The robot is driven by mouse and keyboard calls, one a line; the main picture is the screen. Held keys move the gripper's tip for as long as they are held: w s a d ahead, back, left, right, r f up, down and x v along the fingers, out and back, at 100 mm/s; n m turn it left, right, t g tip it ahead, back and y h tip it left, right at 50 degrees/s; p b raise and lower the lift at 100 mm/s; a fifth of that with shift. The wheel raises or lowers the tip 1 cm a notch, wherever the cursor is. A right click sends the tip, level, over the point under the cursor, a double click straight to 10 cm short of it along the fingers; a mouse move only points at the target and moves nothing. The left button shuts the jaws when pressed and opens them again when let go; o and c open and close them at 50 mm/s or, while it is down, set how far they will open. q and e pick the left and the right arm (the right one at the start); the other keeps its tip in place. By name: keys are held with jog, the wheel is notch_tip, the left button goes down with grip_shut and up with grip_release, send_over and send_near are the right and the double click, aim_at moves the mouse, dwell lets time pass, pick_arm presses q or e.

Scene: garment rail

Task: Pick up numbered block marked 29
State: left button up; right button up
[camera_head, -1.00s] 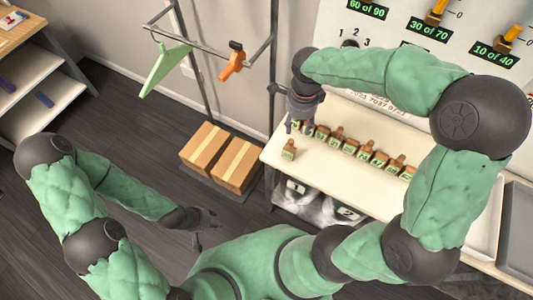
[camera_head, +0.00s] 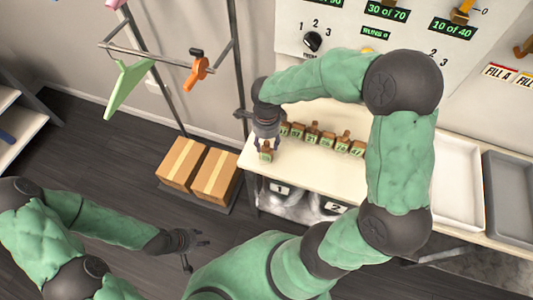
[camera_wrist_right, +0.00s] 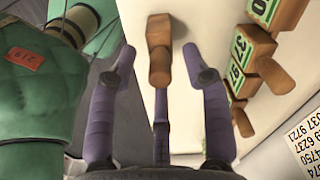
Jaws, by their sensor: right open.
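A lone block with a brown handle and green label (camera_head: 265,154) stands near the left front of the white table; its number is too small to read. In the right wrist view its handle (camera_wrist_right: 159,50) lies between my spread fingers. My right gripper (camera_head: 264,143) is open, pointing down just above and around this block. I cannot tell whether any finger touches it. Several similar blocks (camera_head: 312,134) stand in a row behind and to its right, with labels only partly readable. My left gripper (camera_head: 196,246) is open and empty, low over the floor at left.
The white table (camera_head: 300,172) has free room in front of the row. A white tray (camera_head: 457,185) and a grey tray (camera_head: 508,190) stand at right. A panel with dials (camera_head: 345,42) is behind. Cardboard boxes (camera_head: 200,172) and a garment rail (camera_head: 165,60) are at left.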

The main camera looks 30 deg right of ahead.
jog(key=shift+f, duration=0.4)
grip_shut()
jog(key=shift+r, duration=0.1)
